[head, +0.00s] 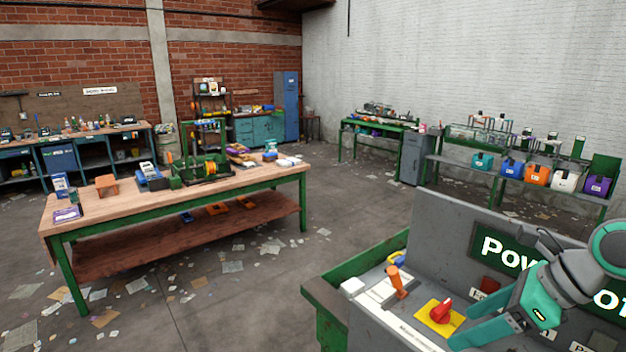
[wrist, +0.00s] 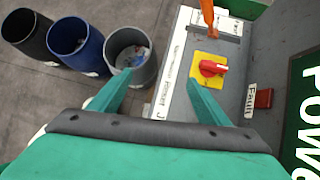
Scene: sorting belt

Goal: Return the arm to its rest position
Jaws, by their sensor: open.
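My gripper (head: 461,322) is teal and at the lower right of the head view, over the grey control panel (head: 378,322). In the wrist view its two fingers (wrist: 156,88) stand wide apart with nothing between them. A red rotary knob on a yellow plate (head: 439,316) is just beyond the fingertips in the head view. The knob (wrist: 212,67) also shows near the right finger in the wrist view, apart from it. My arm is bent in from the right edge, and most of it is out of view.
An orange lever (head: 396,282) stands on the panel, and a red button (wrist: 263,98) sits on its upright back. Several bins, including a blue one (wrist: 80,45), stand on the floor beside it. A green-framed workbench (head: 130,205) is at the left. Open, paper-strewn floor lies between.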

